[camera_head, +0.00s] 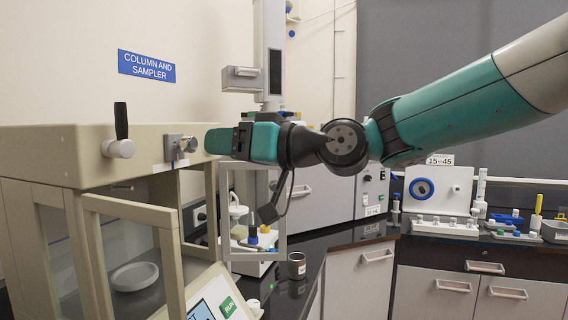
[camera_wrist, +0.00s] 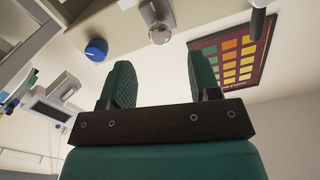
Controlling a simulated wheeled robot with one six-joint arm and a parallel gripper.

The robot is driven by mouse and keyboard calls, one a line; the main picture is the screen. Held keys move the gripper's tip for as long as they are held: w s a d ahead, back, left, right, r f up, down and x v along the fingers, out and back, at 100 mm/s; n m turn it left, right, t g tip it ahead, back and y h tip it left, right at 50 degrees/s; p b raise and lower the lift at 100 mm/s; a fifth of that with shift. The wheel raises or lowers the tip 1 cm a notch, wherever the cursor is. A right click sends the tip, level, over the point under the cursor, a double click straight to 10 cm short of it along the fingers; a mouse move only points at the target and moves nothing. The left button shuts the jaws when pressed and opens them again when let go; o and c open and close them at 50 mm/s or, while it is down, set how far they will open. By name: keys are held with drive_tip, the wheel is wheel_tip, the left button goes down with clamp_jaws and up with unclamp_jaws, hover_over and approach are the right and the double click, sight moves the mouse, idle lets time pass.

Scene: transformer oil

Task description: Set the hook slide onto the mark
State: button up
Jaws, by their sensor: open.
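A small metal piece with a round knob, likely the hook slide (camera_head: 174,147), sits on the front of the beige cabinet (camera_head: 60,150) in the head view. It also shows in the wrist view (camera_wrist: 160,32), ahead of the gap between my fingers. A pale strip (camera_head: 170,166) lies just under it; I cannot make out a mark. My gripper (camera_head: 209,140) is to the right of the metal piece, seemingly close and apart from it. In the wrist view my gripper (camera_wrist: 159,66) has its green fingers apart with nothing between them.
A black-handled knob (camera_head: 121,148) stands left of the metal piece. A framed glass door (camera_head: 130,240) is open below. A blue knob (camera_wrist: 96,49) and a colour chart (camera_wrist: 233,52) show in the wrist view. A small tin (camera_head: 297,265) stands on the dark bench.

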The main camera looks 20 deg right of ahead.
drive_tip(key=b+v, duration=0.3)
drive_tip(key=v, duration=0.6)
drive_tip(key=shift+s+d, duration=0.25)
drive_tip(key=s+a+f+g+h, duration=0.2)
drive_tip(key=s+f+g, duration=0.15)
drive_tip(key=f, duration=0.45)
drive_tip(key=s+a+f+g+h, duration=0.3)
drive_tip(key=s+f, duration=0.2)
drive_tip(key=f, duration=0.3)
drive_tip(key=s+d+f+g+h, duration=0.4)
drive_tip(key=s+f+h, duration=0.1)
drive_tip(key=s+f, duration=0.6)
drive_tip(key=shift+d+m, duration=0.3)
drive_tip(key=shift+m, duration=0.1)
